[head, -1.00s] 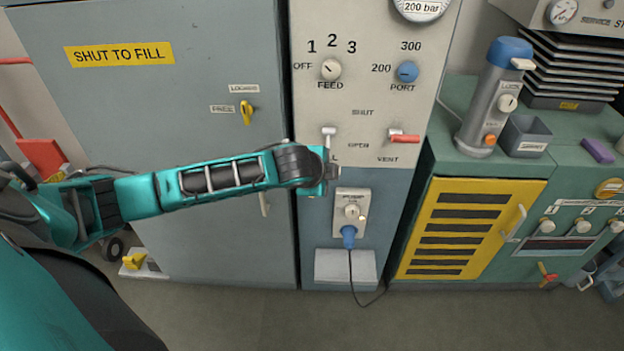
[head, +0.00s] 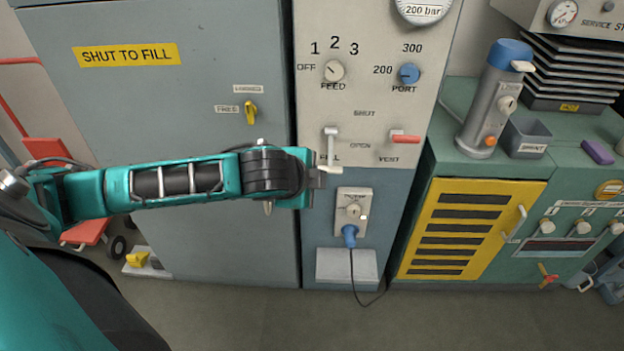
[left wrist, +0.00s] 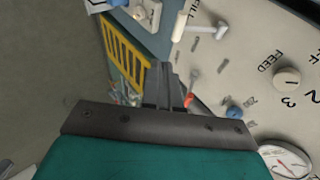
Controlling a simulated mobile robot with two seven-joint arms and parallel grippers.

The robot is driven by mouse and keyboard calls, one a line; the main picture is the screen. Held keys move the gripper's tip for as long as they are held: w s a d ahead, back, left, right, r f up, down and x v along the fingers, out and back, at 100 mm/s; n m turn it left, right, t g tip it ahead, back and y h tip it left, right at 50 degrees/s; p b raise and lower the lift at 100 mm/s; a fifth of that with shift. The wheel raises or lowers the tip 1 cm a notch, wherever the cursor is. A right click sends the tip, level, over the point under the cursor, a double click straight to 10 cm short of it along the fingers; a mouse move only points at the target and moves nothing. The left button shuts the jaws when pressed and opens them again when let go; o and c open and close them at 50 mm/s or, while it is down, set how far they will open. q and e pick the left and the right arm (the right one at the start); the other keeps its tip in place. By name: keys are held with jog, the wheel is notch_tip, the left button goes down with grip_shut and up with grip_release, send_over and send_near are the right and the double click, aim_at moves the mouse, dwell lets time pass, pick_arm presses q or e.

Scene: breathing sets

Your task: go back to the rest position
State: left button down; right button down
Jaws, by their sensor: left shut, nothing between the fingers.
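My left gripper (head: 320,178) is in front of the wall panel, close to the white FILL lever (head: 331,148). I cannot tell from the head view whether the two touch. In the left wrist view the narrow fingers (left wrist: 173,88) are together with nothing between them. The white lever (left wrist: 181,24) shows there beyond the fingertips, apart from them. My left arm reaches in from the left across the grey cabinet door. My right gripper is in neither view.
The grey cabinet (head: 190,150) stands behind my arm. Below the gripper is a switch box (head: 354,200) with a blue plug (head: 349,236) and cable. A red VENT lever (head: 404,138) is to the right. A green bench (head: 470,160) with a yellow louvred door (head: 470,228) stands further right.

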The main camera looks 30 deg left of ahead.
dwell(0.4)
pick_arm(q)
jog(key=s+d+f+n+h, duration=0.3)
jog(key=d+f+h, duration=0.1)
jog(key=d+f, duration=0.45)
jog(key=s+d+f+n+t, duration=0.1)
jog(key=s+f+n, duration=0.6)
jog(key=s, duration=0.3)
jog(key=shift+d+f+n+t+y, duration=0.3)
jog(key=shift+d+f+y, duration=0.1)
jog(key=shift+f, duration=0.4)
dwell(5.0)
